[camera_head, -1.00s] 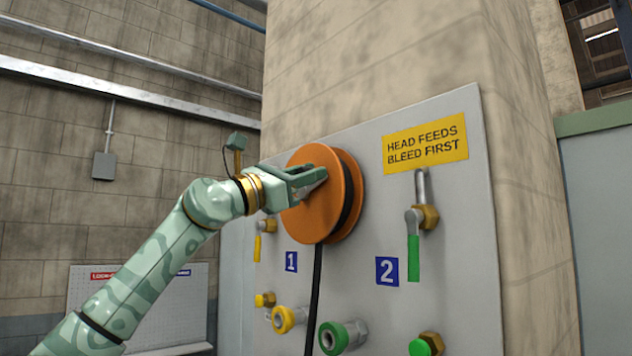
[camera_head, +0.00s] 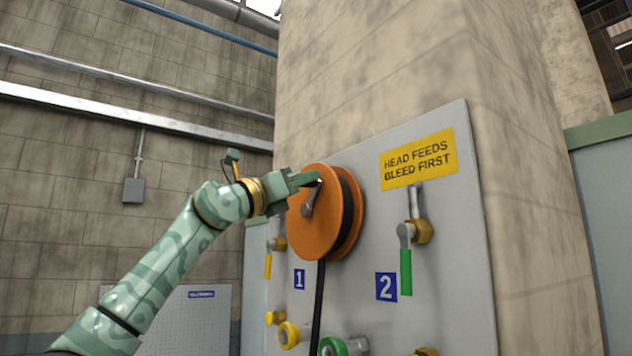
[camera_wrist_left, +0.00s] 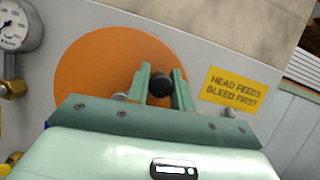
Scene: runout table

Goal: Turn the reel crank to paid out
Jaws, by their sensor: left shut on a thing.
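The orange reel (camera_head: 322,237) is mounted on the grey panel, with a black hose hanging down from it. Its grey crank arm (camera_head: 308,203) shows on the reel's front face, slanting up to the right from the hub toward my fingers. My left gripper (camera_head: 308,180) is at the upper part of the reel face. In the left wrist view the gripper (camera_wrist_left: 160,88) is shut on the dark round crank knob (camera_wrist_left: 159,82), which sits between its two fingers, with the orange reel (camera_wrist_left: 95,75) behind. My right gripper is in neither view.
The panel (camera_head: 455,250) carries a yellow sign (camera_head: 418,159), a green-handled valve (camera_head: 405,270), a yellow-handled valve (camera_head: 268,265) and hose couplings (camera_head: 292,335) below. A pressure gauge (camera_wrist_left: 15,25) shows in the left wrist view. A concrete pillar (camera_head: 380,70) stands behind.

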